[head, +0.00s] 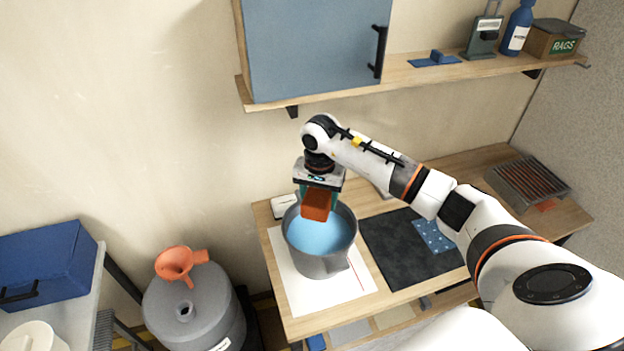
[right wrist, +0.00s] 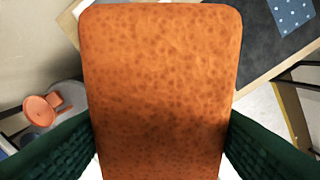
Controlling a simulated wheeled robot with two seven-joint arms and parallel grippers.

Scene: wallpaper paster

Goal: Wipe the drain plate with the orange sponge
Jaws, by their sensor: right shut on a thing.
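The orange sponge (head: 317,204) is held in my right gripper (head: 319,190), over the far part of a grey bucket of blue liquid (head: 318,235). In the right wrist view the sponge (right wrist: 160,90) fills the middle, with a green finger (right wrist: 50,148) pressed against each side. I cannot tell whether the sponge touches the liquid. The drain plate appears to be the slotted metal plate (head: 528,181) at the right end of the table, with a reddish-brown tint in its slots. My left gripper is not in view.
The bucket stands on a white sheet (head: 290,285). A dark mat (head: 390,258) with a blue dotted cloth (head: 433,236) lies to its right. A grey drum (head: 195,312) with an orange funnel (head: 178,264) stands left of the table. A shelf (head: 420,75) hangs above.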

